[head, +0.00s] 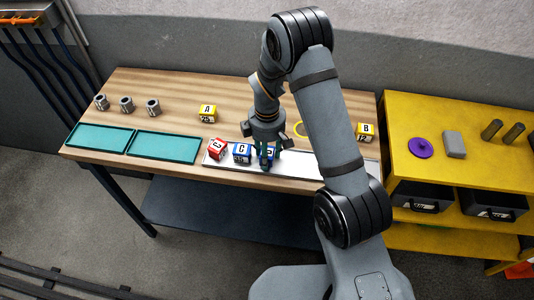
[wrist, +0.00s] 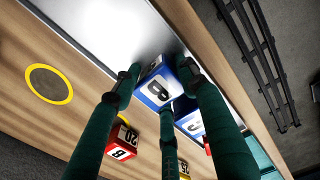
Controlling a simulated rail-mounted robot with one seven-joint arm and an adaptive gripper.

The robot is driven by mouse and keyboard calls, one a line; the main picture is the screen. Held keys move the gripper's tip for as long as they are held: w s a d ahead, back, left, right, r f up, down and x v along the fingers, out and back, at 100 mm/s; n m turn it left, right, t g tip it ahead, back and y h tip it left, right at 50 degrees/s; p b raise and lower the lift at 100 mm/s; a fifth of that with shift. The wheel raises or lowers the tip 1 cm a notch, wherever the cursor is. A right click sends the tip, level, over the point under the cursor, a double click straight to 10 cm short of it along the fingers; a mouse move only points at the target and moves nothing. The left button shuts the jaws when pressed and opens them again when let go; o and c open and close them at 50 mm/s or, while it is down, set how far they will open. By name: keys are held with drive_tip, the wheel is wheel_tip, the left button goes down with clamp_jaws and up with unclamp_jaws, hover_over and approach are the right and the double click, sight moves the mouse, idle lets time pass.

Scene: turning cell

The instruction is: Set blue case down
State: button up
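A blue case (head: 271,153) with a white label is between my gripper's (head: 266,158) fingers, over the silver plate (head: 302,164) at the table's front. In the wrist view the green fingers (wrist: 160,86) close around the blue case (wrist: 155,88), whose lettered label faces the camera. It looks upright and low over the plate; I cannot tell whether it touches. A second blue case (head: 242,152), marked C, stands just left on the plate, partly seen in the wrist view (wrist: 191,124). The fingers hide part of the held case.
A tilted-looking red case (head: 217,149) is left of the blue ones. Yellow cases (head: 207,113) (head: 367,131) and a yellow ring (head: 300,129) are further back. Another red case (wrist: 121,143) shows in the wrist view. Two teal trays (head: 163,147) lie left. The plate's right part is bare.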

drive_tip(key=shift+o, duration=0.5)
drive_tip(key=shift+w+r, duration=0.1)
drive_tip(key=shift+r, duration=0.5)
wheel_tip(320, 180, up, 11)
drive_tip(key=shift+r+b, duration=0.15)
drive_tip(key=shift+b, duration=0.15)
